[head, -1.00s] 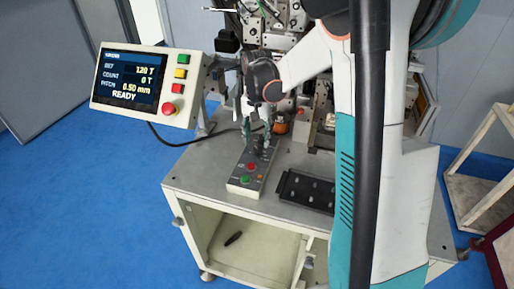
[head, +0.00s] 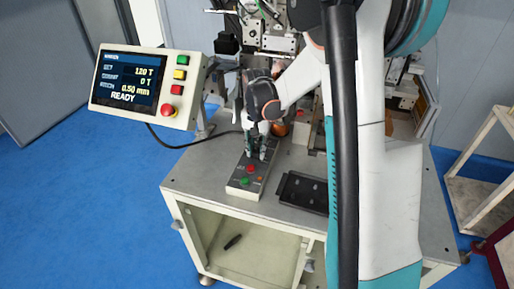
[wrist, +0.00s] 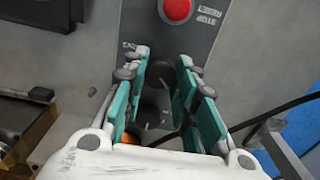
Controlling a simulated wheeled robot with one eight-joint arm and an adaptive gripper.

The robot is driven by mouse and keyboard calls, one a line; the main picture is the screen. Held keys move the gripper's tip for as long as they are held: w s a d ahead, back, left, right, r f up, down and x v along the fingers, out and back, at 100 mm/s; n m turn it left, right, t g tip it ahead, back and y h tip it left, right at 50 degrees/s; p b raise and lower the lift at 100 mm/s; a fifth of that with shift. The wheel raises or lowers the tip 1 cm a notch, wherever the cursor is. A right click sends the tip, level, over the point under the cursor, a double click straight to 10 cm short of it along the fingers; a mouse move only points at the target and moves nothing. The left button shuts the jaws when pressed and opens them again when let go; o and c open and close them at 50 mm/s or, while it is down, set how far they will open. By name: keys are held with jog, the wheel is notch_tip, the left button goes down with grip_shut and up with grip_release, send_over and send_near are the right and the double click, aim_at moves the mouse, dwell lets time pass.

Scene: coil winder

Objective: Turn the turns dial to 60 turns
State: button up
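The control box (head: 240,187) stands on the bench top, with a red button (head: 250,169) and a green button on its near half. My gripper (head: 263,147) is over the far half of the box and hides the dial area in the head view. In the wrist view my gripper (wrist: 163,75) is open, its teal fingers on either side of dark round knob parts (wrist: 158,100). Whether the fingers touch the dial, and its pointer, cannot be told. The display (head: 130,82) appears to read 120 T set, 0 T count, 0.50 mm and READY.
A dark tray (head: 303,192) with small parts lies right of the box. The display panel has green, yellow and red buttons and a red knob (head: 168,110). The winder machine (head: 270,38) stands close behind my gripper. A red stop button (wrist: 177,9) shows in the wrist view.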

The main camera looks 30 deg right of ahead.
aim_at(257, 150)
jog(key=shift+n, duration=0.3)
jog(key=n, duration=0.3)
jog(key=shift+n+b, duration=0.3)
jog(key=shift+b, duration=0.05)
jog(key=shift+n, duration=2.2)
jog(key=o, duration=1.1)
jog(key=shift+r, duration=0.1)
notch_tip(257, 150, up, 12)
jog(key=shift+f, duration=0.1)
